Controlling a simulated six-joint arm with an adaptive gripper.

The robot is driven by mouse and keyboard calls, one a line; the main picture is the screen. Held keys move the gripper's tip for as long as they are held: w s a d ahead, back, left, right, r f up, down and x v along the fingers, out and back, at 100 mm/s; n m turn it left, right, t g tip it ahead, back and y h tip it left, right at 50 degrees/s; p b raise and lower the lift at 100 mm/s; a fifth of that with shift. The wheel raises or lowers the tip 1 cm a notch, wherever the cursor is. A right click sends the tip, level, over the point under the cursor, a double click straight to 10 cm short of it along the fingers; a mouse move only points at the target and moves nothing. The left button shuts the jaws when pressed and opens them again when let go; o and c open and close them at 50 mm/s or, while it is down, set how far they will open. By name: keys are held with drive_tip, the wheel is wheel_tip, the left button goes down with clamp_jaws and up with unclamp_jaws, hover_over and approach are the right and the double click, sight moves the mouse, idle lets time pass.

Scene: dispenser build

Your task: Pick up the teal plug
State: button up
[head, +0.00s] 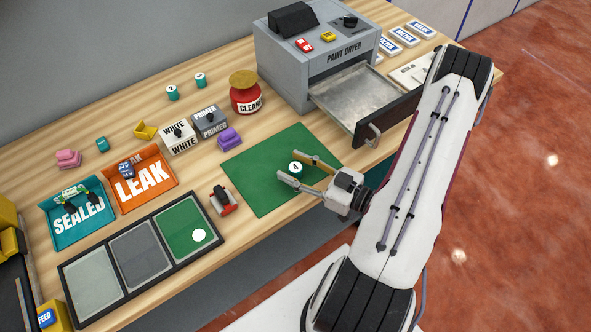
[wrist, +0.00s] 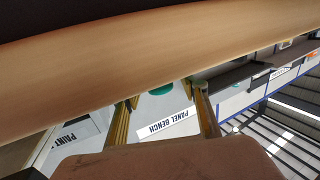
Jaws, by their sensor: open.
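A teal plug (head: 296,169) with a white top marked "4" is at the green mat, between the fingertips of my gripper (head: 298,168). My gripper is open, with one finger on either side of the plug; I cannot tell whether either finger touches it. In the wrist view my gripper's brass fingers (wrist: 160,106) stand apart, and a teal piece (wrist: 160,89) shows between them, partly hidden. Two other teal pieces with white tops, one (head: 172,92) and another (head: 200,80), stand at the back of the bench, and a small teal block (head: 102,144) lies further left.
The green mat (head: 258,190) is otherwise clear. The paint dryer (head: 285,75) has its drawer (head: 360,95) pulled out behind my gripper. A red cleaner jar (head: 246,100), the SEALED tray (head: 52,236), LEAK tray (head: 117,200) and a three-panel tray (head: 106,232) are to the left.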

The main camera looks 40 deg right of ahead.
sight(295, 167)
idle(0.4)
drive_tip(key=c, duration=1.2)
drive_tip(key=shift+r, duration=0.2)
drive_tip(key=shift+c, duration=0.2)
drive_tip(key=shift+r, duration=4.8)
